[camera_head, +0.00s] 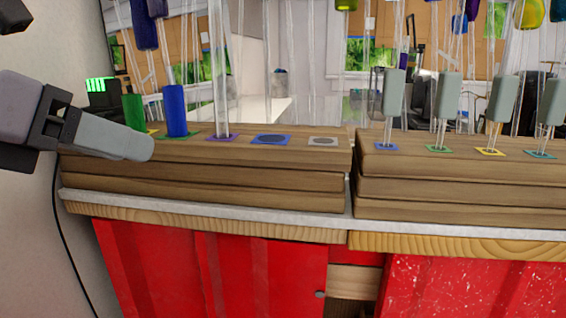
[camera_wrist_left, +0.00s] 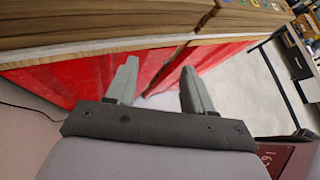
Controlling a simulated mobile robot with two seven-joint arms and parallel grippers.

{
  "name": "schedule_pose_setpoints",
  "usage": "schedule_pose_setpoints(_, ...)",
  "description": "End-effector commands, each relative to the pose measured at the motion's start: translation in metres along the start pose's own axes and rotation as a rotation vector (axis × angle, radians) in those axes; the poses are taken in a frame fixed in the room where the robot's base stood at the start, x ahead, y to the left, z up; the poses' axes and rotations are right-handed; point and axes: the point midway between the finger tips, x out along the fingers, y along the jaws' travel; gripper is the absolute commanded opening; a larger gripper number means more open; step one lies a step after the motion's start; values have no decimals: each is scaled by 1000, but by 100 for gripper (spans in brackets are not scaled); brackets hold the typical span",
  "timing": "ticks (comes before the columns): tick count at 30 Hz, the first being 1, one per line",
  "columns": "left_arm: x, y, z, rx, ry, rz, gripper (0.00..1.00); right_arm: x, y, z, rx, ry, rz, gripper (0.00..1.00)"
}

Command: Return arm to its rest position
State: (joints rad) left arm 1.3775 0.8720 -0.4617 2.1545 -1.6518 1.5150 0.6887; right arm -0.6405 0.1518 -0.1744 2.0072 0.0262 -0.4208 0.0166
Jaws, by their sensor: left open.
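My left gripper (camera_head: 140,145) comes in from the left in the head view, in front of the left wooden block. In the left wrist view its two grey fingers (camera_wrist_left: 158,92) are spread apart with nothing between them. It is clear of the rods. A small part of another dark piece shows at the top left corner of the head view, and I cannot tell what it is. My right gripper is not in view.
The left wooden block (camera_head: 200,188) holds a blue cylinder (camera_head: 176,110), a green cylinder (camera_head: 133,112) and a clear rod (camera_head: 219,80). The right block (camera_head: 460,190) holds several grey-topped rods (camera_head: 394,95). Red cabinet fronts (camera_head: 215,270) lie below. Floor shows free at right in the wrist view.

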Motion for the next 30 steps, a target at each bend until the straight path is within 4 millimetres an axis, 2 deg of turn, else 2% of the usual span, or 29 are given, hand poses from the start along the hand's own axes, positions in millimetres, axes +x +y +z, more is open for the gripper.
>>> schedule_pose_setpoints(1, 14, -11, -7, -23, 33, -96, 52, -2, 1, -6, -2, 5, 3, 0)
schedule_pose_setpoints(3, 29, -28, -15, -61, 62, -239, 52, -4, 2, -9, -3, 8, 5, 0)
schedule_pose_setpoints(6, 45, -51, -27, -144, 89, -444, 52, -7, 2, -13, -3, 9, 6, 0)
schedule_pose_setpoints(11, 58, -78, -34, -339, 85, -744, 52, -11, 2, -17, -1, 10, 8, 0)
schedule_pose_setpoints(15, 64, -86, -34, -566, 39, -963, 52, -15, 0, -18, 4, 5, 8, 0)
schedule_pose_setpoints(20, 73, -73, -31, -886, -57, -1144, 52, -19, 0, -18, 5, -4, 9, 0)
schedule_pose_setpoints(23, 83, -53, -34, -1112, -135, -1208, 52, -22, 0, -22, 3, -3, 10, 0)
schedule_pose_setpoints(26, 97, -28, -44, -1354, -222, -1232, 52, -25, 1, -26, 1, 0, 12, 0)
schedule_pose_setpoints(30, 122, 14, -77, -1710, -352, -1190, 52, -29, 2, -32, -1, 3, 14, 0)
